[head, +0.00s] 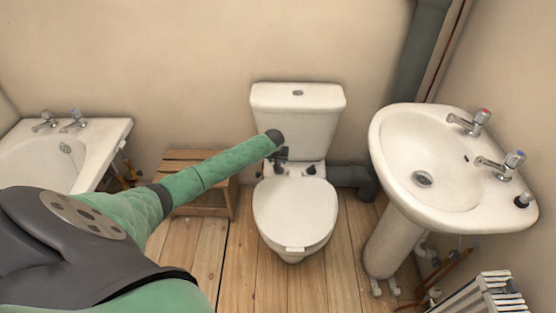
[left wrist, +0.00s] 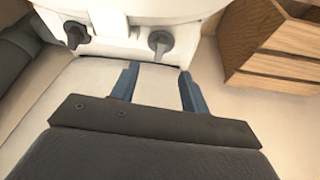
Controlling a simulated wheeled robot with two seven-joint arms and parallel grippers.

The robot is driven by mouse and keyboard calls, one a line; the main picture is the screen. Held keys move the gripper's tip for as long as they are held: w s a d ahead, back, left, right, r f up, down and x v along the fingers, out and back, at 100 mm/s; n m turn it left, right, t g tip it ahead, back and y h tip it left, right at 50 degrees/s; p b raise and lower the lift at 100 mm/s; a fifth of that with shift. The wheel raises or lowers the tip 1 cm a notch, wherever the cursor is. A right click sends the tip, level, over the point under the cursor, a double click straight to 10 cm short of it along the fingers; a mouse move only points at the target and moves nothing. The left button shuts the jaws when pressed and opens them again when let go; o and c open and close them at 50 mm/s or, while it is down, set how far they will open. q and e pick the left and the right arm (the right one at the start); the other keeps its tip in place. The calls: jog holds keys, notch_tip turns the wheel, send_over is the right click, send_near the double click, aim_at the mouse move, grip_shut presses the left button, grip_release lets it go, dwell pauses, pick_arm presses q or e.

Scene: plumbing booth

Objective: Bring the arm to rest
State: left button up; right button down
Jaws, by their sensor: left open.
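My left arm reaches across the head view to the toilet (head: 295,210). Two dark wing-shaped fittings, one on the left (left wrist: 76,36) and one on the right (left wrist: 159,42), sit under the cistern edge, beyond the fingertips. I cannot tell whether a finger touches anything. My right gripper is not in view.
A wooden stool (head: 226,196) stands left of the toilet, also at the right of the left wrist view (left wrist: 262,48). A bath (head: 112,136) is at the left. A basin (head: 400,145) and radiator (head: 487,292) are at the right. A grey pipe (head: 354,177) runs behind the toilet.

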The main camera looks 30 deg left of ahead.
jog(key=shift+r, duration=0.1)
